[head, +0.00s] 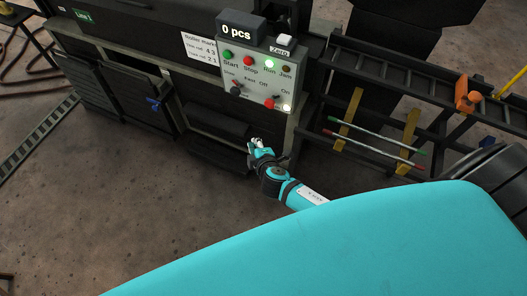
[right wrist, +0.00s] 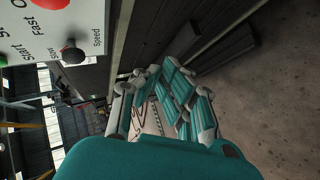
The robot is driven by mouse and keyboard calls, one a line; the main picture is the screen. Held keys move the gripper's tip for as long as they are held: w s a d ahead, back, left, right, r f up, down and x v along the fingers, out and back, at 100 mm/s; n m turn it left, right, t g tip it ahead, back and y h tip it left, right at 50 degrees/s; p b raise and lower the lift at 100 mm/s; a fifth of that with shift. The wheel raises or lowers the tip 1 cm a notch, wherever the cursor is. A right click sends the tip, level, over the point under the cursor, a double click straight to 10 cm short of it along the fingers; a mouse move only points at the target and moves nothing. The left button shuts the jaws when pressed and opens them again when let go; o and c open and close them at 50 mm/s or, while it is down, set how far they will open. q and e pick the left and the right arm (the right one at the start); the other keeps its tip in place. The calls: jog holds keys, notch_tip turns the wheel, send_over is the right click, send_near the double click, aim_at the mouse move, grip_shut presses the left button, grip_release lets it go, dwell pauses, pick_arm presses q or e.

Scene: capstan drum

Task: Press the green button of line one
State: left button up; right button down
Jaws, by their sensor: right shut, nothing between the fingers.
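The green button (head: 228,53), labelled Start, sits at the upper left of the grey control panel (head: 251,78) in the head view. A green sign reading Line 1 (head: 83,16) is on the dark machine at upper left. My right gripper (head: 256,146) is shut and empty, below the panel and apart from it. In the right wrist view the gripper's teal fingers (right wrist: 165,98) are together, and the panel (right wrist: 40,32) shows at the upper left. My left gripper is not in view.
A red Stop button (head: 248,60) sits right of the green one, then a lit Run lamp (head: 269,64). A black knob (head: 235,91) is lower on the panel. A rack with rods (head: 372,143) stands at right. A blue-handled valve (head: 154,102) juts out at left.

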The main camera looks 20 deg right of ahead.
jog(key=shift+m+g, duration=0.3)
jog(key=shift+g, duration=0.2)
jog(key=shift+s+d+f, duration=0.3)
jog(key=shift+s+f, duration=0.25)
jog(key=shift+f, duration=0.3)
jog(key=shift+s+d+f, duration=0.25)
jog(key=shift+s+f, duration=0.25)
jog(key=shift+f, duration=0.35)
